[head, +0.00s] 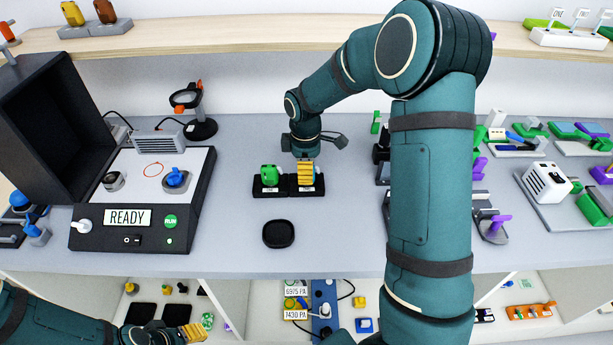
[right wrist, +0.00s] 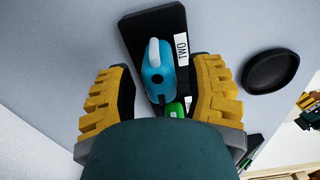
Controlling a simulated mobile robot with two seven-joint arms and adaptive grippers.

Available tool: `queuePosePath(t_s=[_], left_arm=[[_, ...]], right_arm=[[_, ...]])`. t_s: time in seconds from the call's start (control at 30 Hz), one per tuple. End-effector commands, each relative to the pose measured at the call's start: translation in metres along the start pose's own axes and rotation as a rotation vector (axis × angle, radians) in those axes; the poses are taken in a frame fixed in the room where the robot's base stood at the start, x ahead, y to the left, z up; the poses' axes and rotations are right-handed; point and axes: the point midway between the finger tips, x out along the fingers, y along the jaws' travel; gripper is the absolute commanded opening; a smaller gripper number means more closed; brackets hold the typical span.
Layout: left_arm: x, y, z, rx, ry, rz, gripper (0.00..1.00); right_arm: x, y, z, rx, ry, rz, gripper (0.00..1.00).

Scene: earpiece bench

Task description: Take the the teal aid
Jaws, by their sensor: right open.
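The teal aid (right wrist: 158,82) shows in the right wrist view as a rounded light-blue body with a paler stem, on a black stand (right wrist: 133,32) beside a label reading TWO. My right gripper (head: 306,173) is open above the stand's right part in the head view, where it hides the teal aid. In the right wrist view its yellow fingers lie on either side of the teal aid, with gaps. A green aid (head: 270,175) sits on the stand's left part. My left gripper (head: 190,333) is low at the bottom left; its opening is unclear.
A round black dish (head: 278,234) lies in front of the stand. The tester box marked READY (head: 92,228), with an open dark lid, is on the left. A magnifier stand (head: 201,128) is behind it. Several parts crowd the right of the bench.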

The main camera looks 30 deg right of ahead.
Motion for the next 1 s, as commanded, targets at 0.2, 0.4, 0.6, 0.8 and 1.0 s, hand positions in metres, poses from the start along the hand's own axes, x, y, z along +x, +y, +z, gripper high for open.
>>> queuePosePath(t_s=[0.2, 0.4, 0.6, 0.8, 1.0], left_arm=[[0.0023, -0.0009, 0.0012, 0.001, -0.003, 0.001, 0.47], [0.0020, -0.0007, 0.0010, 0.001, -0.002, 0.001, 0.47], [0.0021, -0.0008, 0.0009, 0.001, -0.002, 0.000, 0.47], [0.0022, -0.0008, 0.0008, 0.001, -0.001, 0.000, 0.47], [-0.0006, 0.0002, 0.0000, 0.000, 0.000, 0.000, 0.47]], right_arm=[[0.0046, 0.0002, 0.0000, 0.000, 0.001, 0.001, 0.53], [0.0042, 0.0002, 0.0000, 0.000, 0.000, 0.001, 0.47], [0.0043, 0.0002, 0.0000, 0.000, 0.000, 0.001, 0.11], [0.0046, 0.0000, 0.0001, 0.000, 0.000, 0.000, 0.00], [0.0010, -0.0001, 0.0002, 0.000, 0.000, 0.000, 0.00]])
